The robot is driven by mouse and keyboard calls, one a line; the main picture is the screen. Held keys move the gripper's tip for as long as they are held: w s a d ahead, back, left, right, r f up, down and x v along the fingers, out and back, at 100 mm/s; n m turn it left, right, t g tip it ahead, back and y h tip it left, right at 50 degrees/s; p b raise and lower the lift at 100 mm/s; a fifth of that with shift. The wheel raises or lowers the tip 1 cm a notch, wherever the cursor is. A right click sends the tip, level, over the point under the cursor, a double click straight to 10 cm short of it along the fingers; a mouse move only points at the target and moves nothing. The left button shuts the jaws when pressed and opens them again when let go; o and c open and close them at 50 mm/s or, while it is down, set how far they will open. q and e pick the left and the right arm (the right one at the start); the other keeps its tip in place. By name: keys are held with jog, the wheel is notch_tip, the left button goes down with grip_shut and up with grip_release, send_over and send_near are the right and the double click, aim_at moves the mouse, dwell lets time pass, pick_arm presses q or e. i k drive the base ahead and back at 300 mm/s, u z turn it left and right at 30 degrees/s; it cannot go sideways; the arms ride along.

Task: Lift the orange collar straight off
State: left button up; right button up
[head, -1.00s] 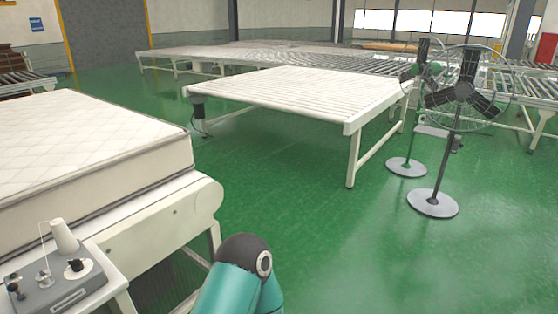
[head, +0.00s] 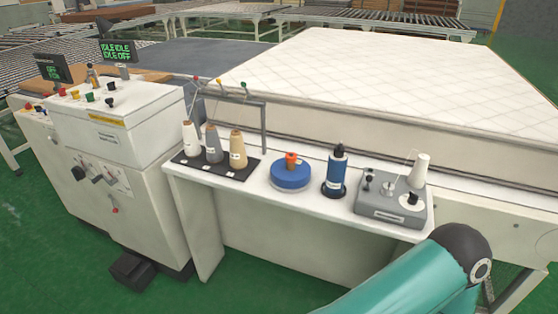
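A small orange collar (head: 291,158) stands upright at the centre of a round blue disc (head: 290,177) on the white side table (head: 325,214). Whether it sits around a post on the disc cannot be told at this size. Neither of my grippers is in view. Only a teal link of one of my arms shows at the bottom right, with its gripper out of the picture.
Thread cones (head: 238,152) on a black mat stand left of the disc. A dark blue bottle (head: 337,172) and a grey winder (head: 391,204) stand right of it. The mattress (head: 400,75) lies behind, and a control cabinet (head: 125,135) stands at left.

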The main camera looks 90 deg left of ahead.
aim_at(291, 159)
jog(key=z, duration=0.8)
jog(key=i, duration=0.15)
jog(key=u, duration=2.1)
jog(key=i, duration=0.2)
jog(key=u, duration=1.9)
jog(key=k, duration=0.55)
jog(key=u, duration=0.35)
jog(key=i, duration=1.75)
jog(key=z, duration=0.45)
